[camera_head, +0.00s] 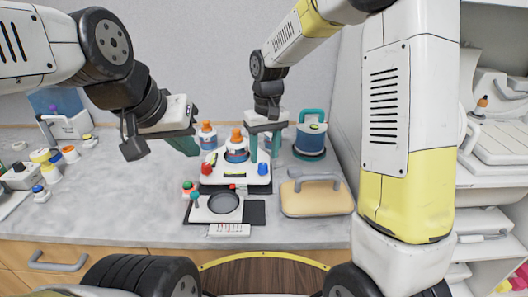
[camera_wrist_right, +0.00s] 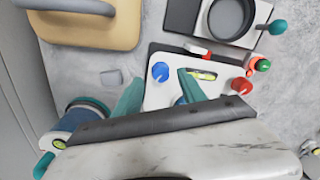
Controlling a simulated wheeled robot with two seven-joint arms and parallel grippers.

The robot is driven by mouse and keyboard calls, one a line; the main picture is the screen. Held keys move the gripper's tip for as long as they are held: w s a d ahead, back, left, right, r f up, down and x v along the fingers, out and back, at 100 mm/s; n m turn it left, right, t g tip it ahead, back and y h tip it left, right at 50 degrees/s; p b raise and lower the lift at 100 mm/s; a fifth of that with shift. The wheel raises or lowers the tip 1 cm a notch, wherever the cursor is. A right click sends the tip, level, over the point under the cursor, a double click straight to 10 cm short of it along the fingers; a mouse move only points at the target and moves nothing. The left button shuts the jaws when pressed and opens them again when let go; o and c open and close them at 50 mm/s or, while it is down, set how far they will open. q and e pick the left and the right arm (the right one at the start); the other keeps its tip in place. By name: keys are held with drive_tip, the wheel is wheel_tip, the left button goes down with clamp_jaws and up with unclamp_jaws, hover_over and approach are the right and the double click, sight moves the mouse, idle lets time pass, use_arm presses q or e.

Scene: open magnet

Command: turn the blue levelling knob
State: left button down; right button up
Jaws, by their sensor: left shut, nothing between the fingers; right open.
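The blue levelling knob (camera_head: 262,169) is on the right end of a white device (camera_head: 236,181). In the right wrist view the blue knob (camera_wrist_right: 160,71) shows just beyond the gap between the fingertips, apart from them. My right gripper (camera_head: 265,152) is open, its teal fingers pointing down over the device's right side; it also shows in the right wrist view (camera_wrist_right: 157,88). The exact height above the knob is hard to tell. A red knob (camera_head: 206,168) is on the device's left end. My left gripper (camera_head: 179,140) is shut and empty, up at the left, away from the device.
An orange-capped bottle (camera_head: 236,145) stands at the device. A dark-dished white unit (camera_head: 216,207) lies in front. A tan block with a grey handle (camera_head: 316,198) is to the right, a teal-handled canister (camera_head: 310,139) behind.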

sight(265, 165)
drive_tip(key=shift+r, duration=1.95)
drive_tip(key=shift+d, duration=0.1)
drive_tip(key=shift+r, duration=0.1)
drive_tip(key=s+d+r+m+t, duration=0.2)
drive_tip(key=s+d+r, duration=0.3)
drive_tip(key=s, duration=0.4)
drive_tip(key=s+d+r+m+t+y, duration=0.1)
drive_tip(key=s+d+r+t, duration=0.3)
drive_tip(key=s+d, duration=0.4)
drive_tip(key=shift+s+d+r+m+y, duration=0.3)
drive_tip(key=shift+s+r+m, duration=0.25)
drive_tip(key=shift+s, duration=0.4)
